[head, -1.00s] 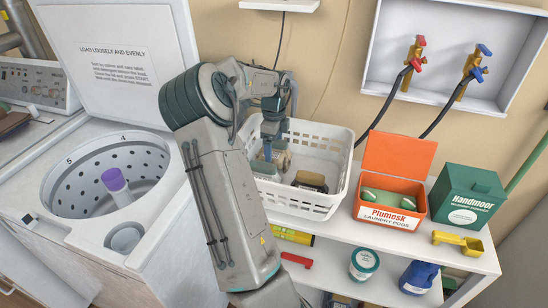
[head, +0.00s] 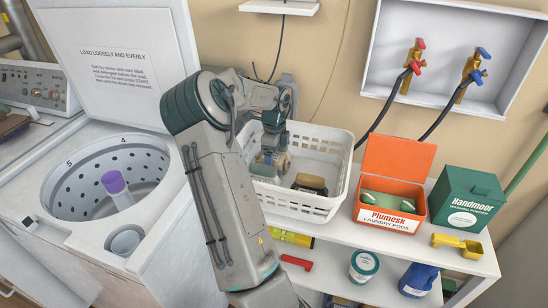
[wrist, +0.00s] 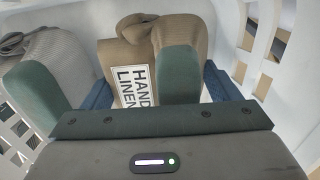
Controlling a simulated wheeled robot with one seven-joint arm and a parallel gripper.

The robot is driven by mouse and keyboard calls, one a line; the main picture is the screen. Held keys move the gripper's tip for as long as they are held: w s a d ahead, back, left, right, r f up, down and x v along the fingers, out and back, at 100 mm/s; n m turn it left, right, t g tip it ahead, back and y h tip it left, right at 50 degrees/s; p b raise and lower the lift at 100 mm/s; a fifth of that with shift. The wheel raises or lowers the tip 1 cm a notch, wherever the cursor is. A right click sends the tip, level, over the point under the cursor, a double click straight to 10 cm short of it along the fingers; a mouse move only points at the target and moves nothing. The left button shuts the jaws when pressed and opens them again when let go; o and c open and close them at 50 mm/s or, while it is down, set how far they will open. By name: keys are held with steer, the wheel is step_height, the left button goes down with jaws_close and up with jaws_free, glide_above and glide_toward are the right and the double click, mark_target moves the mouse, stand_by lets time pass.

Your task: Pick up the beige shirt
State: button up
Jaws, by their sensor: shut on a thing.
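The beige shirt (wrist: 131,45) shows in the wrist view as a tan bundle with a knotted top, a white label reading HAND LINEN and a rounded green part. My gripper (wrist: 160,88) has a blue finger on each side of it and is shut on it. In the head view my gripper (head: 268,160) is down inside the white laundry basket (head: 325,205), and part of the tan bundle (head: 284,161) shows beside the fingers. I cannot tell whether it is clear of the basket floor.
A grey bundle (wrist: 62,62) with a green part lies just left in the wrist view. A brown item (head: 310,182) lies in the basket. An orange pods box (head: 390,190), a green powder box (head: 468,195) and a yellow scoop (head: 457,243) stand right. An open washer (head: 105,175) is left.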

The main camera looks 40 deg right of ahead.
steer(key=r, duration=0.4)
steer(key=shift+s+d+r+b, duration=0.1)
steer(key=shift+s+r+b, duration=0.05)
steer(key=shift+s+b, duration=0.15)
steer(key=s+r, duration=0.3)
steer(key=s, duration=0.2)
steer(key=s+d+r+b, duration=0.1)
steer(key=s+r, duration=0.2)
steer(key=s, duration=0.3)
steer(key=shift+d+r, duration=0.3)
